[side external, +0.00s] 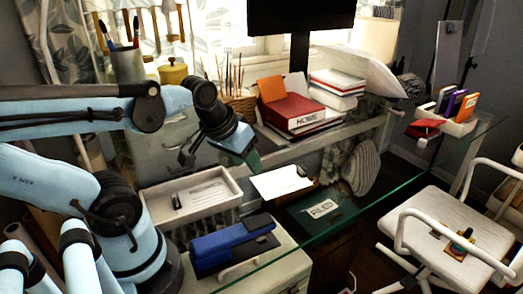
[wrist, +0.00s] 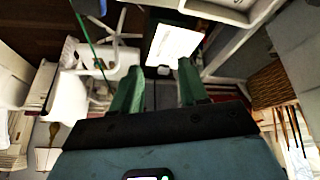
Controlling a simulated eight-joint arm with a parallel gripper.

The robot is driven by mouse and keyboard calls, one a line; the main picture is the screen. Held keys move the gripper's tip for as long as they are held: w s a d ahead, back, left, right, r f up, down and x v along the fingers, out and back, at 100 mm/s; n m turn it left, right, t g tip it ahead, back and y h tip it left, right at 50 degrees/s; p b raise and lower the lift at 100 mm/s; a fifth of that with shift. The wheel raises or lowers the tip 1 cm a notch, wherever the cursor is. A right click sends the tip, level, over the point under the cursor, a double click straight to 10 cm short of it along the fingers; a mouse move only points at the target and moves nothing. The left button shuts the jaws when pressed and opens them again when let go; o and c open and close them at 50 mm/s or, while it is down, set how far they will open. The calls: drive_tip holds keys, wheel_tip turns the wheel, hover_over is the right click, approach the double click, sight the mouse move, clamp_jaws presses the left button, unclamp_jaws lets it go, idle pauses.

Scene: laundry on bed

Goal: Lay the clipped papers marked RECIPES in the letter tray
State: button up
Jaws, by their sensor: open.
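A white sheaf of papers (side external: 280,182) with a dark clip at its right end lies right of the tray on the desk; it also shows beyond my fingertips in the wrist view (wrist: 176,42). I cannot read its marking. The pale letter tray (side external: 232,178) is to its left and has a sheet (side external: 207,192) and a small dark item inside; a pale tray edge shows at the top of the wrist view (wrist: 222,12). My gripper (side external: 247,160) is open and empty, above and left of the papers; its green fingers (wrist: 160,72) are apart.
Stacked books (side external: 290,105) and a pencil basket (side external: 237,103) stand behind. A white chair (side external: 440,225) is at the right.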

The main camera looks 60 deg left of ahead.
drive_tip(key=w+d+m+t+h, duration=0.1)
drive_tip(key=w+d+m+t, duration=0.1)
drive_tip(key=d+m, duration=0.2)
drive_tip(key=shift+w+d+r, duration=0.3)
drive_tip(key=shift+d+r, duration=0.05)
drive_tip(key=shift+d, duration=0.45)
